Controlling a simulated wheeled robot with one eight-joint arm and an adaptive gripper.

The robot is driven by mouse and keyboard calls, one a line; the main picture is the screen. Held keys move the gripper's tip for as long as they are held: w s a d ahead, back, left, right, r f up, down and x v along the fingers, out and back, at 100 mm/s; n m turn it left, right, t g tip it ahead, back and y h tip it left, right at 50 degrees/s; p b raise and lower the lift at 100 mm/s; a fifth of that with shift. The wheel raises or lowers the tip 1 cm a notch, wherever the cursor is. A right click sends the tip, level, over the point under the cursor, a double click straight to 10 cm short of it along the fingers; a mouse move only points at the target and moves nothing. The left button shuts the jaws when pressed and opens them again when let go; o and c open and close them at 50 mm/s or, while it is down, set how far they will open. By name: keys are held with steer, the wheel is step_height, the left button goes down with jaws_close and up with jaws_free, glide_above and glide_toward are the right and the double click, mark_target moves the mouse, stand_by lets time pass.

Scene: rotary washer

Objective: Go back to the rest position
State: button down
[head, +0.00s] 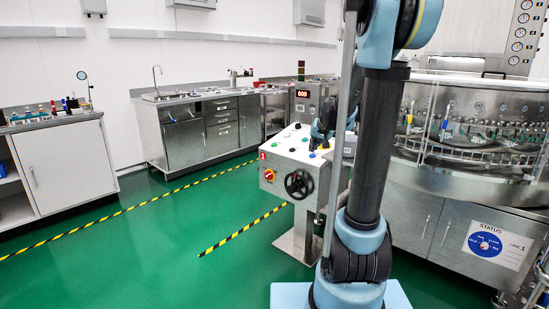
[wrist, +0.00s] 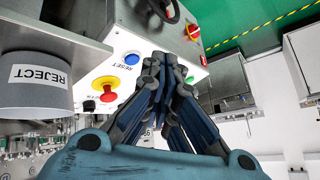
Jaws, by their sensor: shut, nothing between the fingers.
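My gripper (wrist: 166,60) is shut and empty, its dark fingers together over the face of the control box. In the wrist view its tips appear just right of the blue RESET button (wrist: 132,58); I cannot tell whether they touch the box. A red mushroom button on a yellow base (wrist: 106,87) lies left of the fingers. In the head view my gripper (head: 319,131) is above the control box (head: 292,150), partly hidden by my arm.
A grey REJECT bin (wrist: 30,100) is close on the left in the wrist view. The rotary washer (head: 455,150) stands right of my arm. A black handwheel (head: 299,184) sticks out from the box front. Green floor (head: 170,235) is clear at left.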

steer(key=s+f+g, duration=0.2)
steer(key=s+f, duration=0.2)
steer(key=s, duration=0.9)
steer(key=s+d+f+n+g+h, duration=0.1)
steer(key=s+f, duration=0.3)
steer(key=s, duration=1)
steer(key=s+f+n+g+h, duration=0.1)
steer(key=s+f+g, duration=0.2)
steer(key=s, duration=1.1)
steer(key=shift+d+f, duration=0.3)
steer(key=shift+f, duration=0.3)
steer(key=shift+s, duration=0.1)
